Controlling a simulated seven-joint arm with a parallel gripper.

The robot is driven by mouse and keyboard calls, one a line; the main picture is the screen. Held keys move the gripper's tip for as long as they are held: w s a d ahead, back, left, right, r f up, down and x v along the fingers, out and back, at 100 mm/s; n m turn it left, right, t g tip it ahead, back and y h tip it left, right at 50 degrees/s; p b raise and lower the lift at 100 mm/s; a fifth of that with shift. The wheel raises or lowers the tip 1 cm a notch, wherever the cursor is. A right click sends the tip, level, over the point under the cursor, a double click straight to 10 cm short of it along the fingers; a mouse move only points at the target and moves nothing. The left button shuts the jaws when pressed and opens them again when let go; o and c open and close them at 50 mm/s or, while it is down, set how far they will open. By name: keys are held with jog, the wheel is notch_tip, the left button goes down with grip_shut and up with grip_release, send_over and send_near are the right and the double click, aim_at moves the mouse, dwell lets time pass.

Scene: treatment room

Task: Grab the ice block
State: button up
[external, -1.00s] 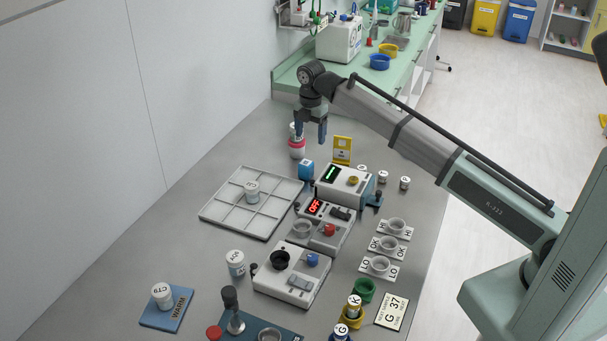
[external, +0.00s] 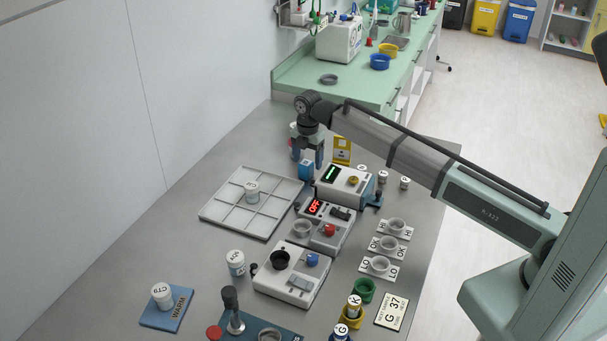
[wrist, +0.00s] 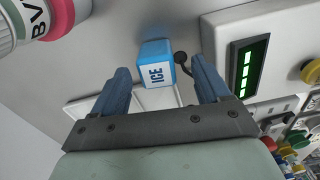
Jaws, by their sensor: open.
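The ice block is a small blue cube (external: 306,170) on the grey table, just left of the device with the green display. In the wrist view the ice block (wrist: 156,62) shows a white face lettered "ICE". My gripper (external: 307,160) is open above it, pointing down. In the wrist view the two blue fingers of my gripper (wrist: 160,80) are spread, with the ice block ahead and between them. No contact with the block is visible.
A device with a green display (wrist: 250,65) stands close on the right. A white and red jar labelled "BV" (wrist: 35,18) is close on the left. A white compartment tray (external: 225,215) lies in front, and a yellow stand (external: 342,146) is behind.

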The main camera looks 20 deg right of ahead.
aim_at(306, 163)
jog(key=shift+a+f, duration=0.15)
jog(key=shift+f, duration=1)
jog(key=shift+a+f, duration=0.1)
jog(key=shift+f, duration=1.05)
jog(key=shift+c, duration=0.4)
jog(key=c, duration=1)
